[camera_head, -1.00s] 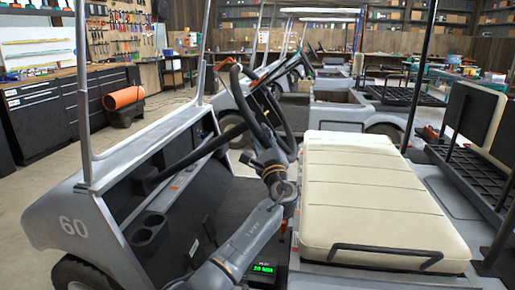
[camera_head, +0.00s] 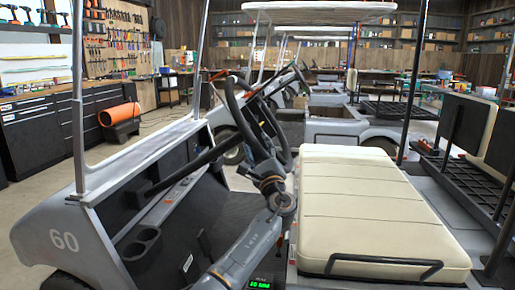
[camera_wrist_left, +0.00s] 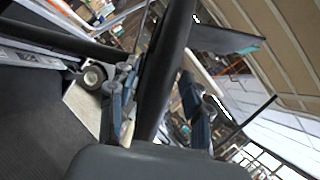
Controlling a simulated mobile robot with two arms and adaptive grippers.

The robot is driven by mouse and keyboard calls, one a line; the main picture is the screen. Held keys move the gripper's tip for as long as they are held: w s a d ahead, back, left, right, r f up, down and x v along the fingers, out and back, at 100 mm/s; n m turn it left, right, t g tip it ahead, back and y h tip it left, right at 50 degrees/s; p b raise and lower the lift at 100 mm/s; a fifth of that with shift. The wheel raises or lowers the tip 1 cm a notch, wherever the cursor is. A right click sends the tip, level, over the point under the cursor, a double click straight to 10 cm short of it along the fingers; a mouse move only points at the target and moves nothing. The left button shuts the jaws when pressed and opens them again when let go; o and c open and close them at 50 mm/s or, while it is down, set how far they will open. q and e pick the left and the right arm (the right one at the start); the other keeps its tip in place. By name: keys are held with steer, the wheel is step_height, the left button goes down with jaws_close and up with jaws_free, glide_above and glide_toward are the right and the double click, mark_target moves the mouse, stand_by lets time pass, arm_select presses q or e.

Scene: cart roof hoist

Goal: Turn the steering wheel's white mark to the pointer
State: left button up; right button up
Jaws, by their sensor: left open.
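The black steering wheel (camera_head: 284,128) stands tilted at the front of the cart in the head view. My left gripper (camera_head: 262,158) is at the near lower side of its rim, seen from behind, with its fingertips mostly hidden. In the left wrist view the dark rim (camera_wrist_left: 168,65) runs between the two blue-grey fingers of my left gripper (camera_wrist_left: 157,108). The gripper is open, one finger on each side of the rim; I cannot tell whether they touch it. I cannot make out the white mark or the pointer. My right gripper is out of view.
A cream seat (camera_head: 365,215) lies right of my left arm. The grey dashboard (camera_head: 140,185) with a cup holder is on the left. A roof post (camera_head: 78,100) and a dark post (camera_head: 413,75) rise beside the wheel area. More carts stand behind.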

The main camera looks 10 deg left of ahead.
arm_select(q)
steer(key=v, duration=1.2)
